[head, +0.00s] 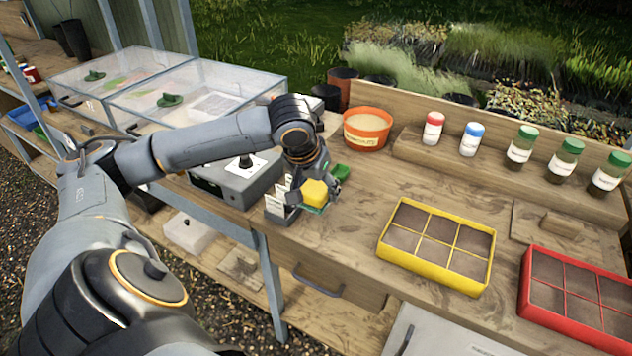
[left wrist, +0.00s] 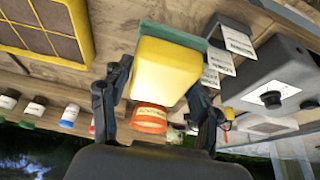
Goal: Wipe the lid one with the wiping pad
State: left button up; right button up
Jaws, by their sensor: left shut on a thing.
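The wiping pad (head: 314,192) is a yellow block with a green layer. My left gripper (head: 312,180) is shut on it, above the bench near its front edge. In the left wrist view the pad (left wrist: 168,72) sits between the two fingers (left wrist: 160,88), its green side facing away. Two clear lidded boxes stand at the left in the head view. The farther clear lid (head: 118,72) and the nearer clear lid (head: 205,95) each have a green knob. The farther box seems to carry a small number label. My left forearm covers part of the nearer box. My right gripper is not in view.
A grey box with a black knob (head: 237,180) and a holder of white labels (head: 277,205) stand close to the gripper. An orange tub (head: 367,129), a yellow seed tray (head: 388,250), a red tray (head: 524,300) and several capped bottles occupy the right side.

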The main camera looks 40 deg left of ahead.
pick_arm(q)
jog(key=s+d+f+m, duration=0.1)
jog(key=s+d+f, duration=0.3)
jog(key=d, duration=0.3)
jog(key=s+d+f+m+h, duration=0.1)
jog(key=s+d+f, duration=0.3)
jog(key=d+f, duration=0.2)
jog(key=s+d+f, duration=0.3)
jog(key=d+f, duration=0.3)
jog(key=d, duration=0.3)
jog(key=shift+s+m, duration=0.4)
